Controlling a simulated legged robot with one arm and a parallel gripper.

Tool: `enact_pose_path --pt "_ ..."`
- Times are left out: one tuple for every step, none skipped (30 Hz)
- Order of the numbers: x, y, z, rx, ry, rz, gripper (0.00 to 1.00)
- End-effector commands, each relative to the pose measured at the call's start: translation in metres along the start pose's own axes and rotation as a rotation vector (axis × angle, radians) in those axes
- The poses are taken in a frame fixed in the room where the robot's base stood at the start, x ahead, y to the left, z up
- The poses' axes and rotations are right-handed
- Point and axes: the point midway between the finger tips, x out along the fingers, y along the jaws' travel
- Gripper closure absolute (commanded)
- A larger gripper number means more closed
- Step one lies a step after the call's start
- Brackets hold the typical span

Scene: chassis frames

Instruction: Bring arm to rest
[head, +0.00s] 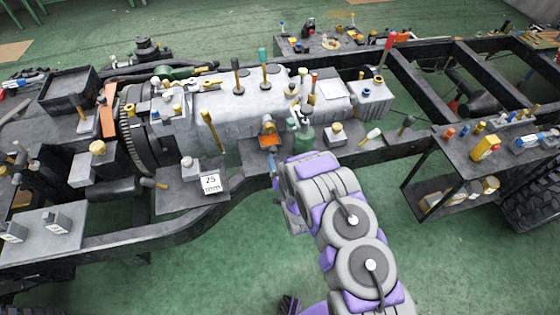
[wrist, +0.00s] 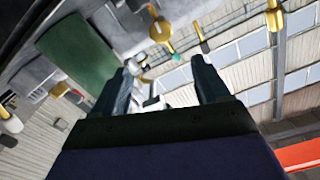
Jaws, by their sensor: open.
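My arm, grey and purple, reaches up from the bottom of the head view to the near edge of the dark chassis frame (head: 120,240). My gripper (wrist: 162,75) is open in the wrist view, its two dark fingers apart. No held object shows between them; a small pale item appears in the background beyond the gap. In the head view the gripper is mostly hidden by the arm, with a bluish part at the frame's near edge.
A grey engine block (head: 225,115) with upright tools stands on the chassis. A tool cart (head: 440,190) stands at right. Green floor (head: 230,270) is clear in front of the frame.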

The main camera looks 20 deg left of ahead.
Motion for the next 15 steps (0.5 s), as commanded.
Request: enact_pose_path --pt "0.0000 0.0000 0.0001 0.000 0.000 0.000 0.25" --pt "-0.0001 -0.0001 0.0000 0.000 0.000 0.000 0.25" --pt "-0.0002 -0.0002 0.0000 0.000 0.000 0.000 0.25" --pt "-0.0003 -0.0002 -0.0001 0.000 0.000 0.000 0.25" --pt "-0.0004 -0.0003 -0.0001 0.000 0.000 0.000 0.25" --pt "-0.0004 -0.0004 -0.0002 0.000 0.001 0.000 0.25" --pt "-0.0006 -0.0004 -0.0003 0.000 0.001 0.000 0.25" --pt "-0.0007 -0.0003 -0.0005 0.000 0.001 0.000 0.25" --pt "-0.0009 -0.0001 -0.0007 0.001 0.001 0.000 0.25" --pt "-0.0010 0.0001 -0.0009 0.001 0.001 0.000 0.25" --pt "-0.0011 0.0003 -0.0010 0.001 0.001 0.000 0.25" --pt "-0.0012 0.0006 -0.0014 0.001 0.001 0.000 0.25" --pt "-0.0010 0.0009 -0.0020 0.001 0.000 0.001 0.25" --pt "-0.0003 0.0016 -0.0032 0.000 -0.001 0.003 0.25" --pt "0.0011 0.0031 -0.0057 -0.002 -0.006 0.009 0.25"
